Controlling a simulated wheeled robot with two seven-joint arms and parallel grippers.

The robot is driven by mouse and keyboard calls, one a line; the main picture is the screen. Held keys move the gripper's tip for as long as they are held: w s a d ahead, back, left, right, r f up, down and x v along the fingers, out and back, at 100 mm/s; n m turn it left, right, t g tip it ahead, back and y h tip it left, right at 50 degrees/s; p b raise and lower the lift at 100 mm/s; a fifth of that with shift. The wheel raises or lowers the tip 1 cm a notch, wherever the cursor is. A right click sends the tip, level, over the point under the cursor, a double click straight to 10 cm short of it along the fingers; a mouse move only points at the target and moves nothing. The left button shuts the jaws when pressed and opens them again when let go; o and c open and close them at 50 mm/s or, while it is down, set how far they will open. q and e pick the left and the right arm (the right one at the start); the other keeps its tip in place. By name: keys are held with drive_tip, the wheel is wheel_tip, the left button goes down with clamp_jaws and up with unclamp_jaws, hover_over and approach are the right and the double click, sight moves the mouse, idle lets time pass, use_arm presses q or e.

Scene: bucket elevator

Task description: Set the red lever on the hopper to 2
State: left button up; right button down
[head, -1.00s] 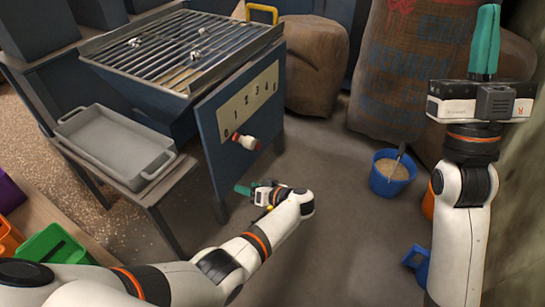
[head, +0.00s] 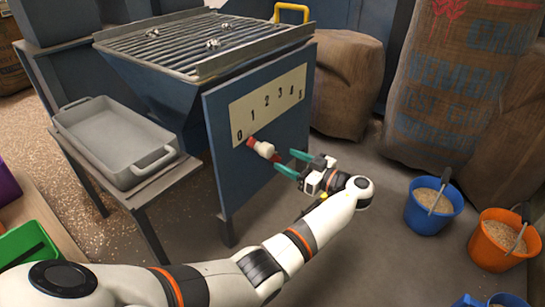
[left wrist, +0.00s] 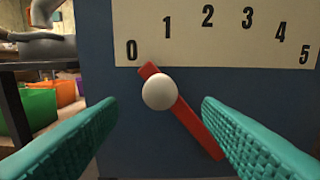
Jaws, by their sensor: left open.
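The red lever (head: 277,159) with a white round knob (head: 264,150) is on the blue side panel of the hopper (head: 220,108), below the number scale. In the left wrist view the red bar (left wrist: 190,120) is slanted, its upper end just below and right of the 0; the white knob (left wrist: 158,92) covers part of it. My left gripper (head: 292,163) is open in front of the lever. Its teal fingers (left wrist: 160,106) are spread either side of the knob, apart from it. My right gripper is out of view.
The scale plate (head: 268,103) reads 0 to 5. A grey tray (head: 105,150) stands on a bench at left. A blue bucket (head: 425,218), an orange bucket (head: 485,250) and sacks (head: 450,100) are at right. Grey floor lies between.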

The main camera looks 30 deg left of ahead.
sight(272, 153)
use_arm(q)
drive_tip(key=a, duration=0.2)
drive_tip(key=a+b, duration=0.1)
drive_tip(key=a, duration=0.1)
drive_tip(key=a+b, duration=0.1)
drive_tip(key=a, duration=0.1)
drive_tip(key=shift+w+f, duration=0.15)
drive_tip(key=shift+w, duration=0.1)
drive_tip(key=shift+a, duration=0.4)
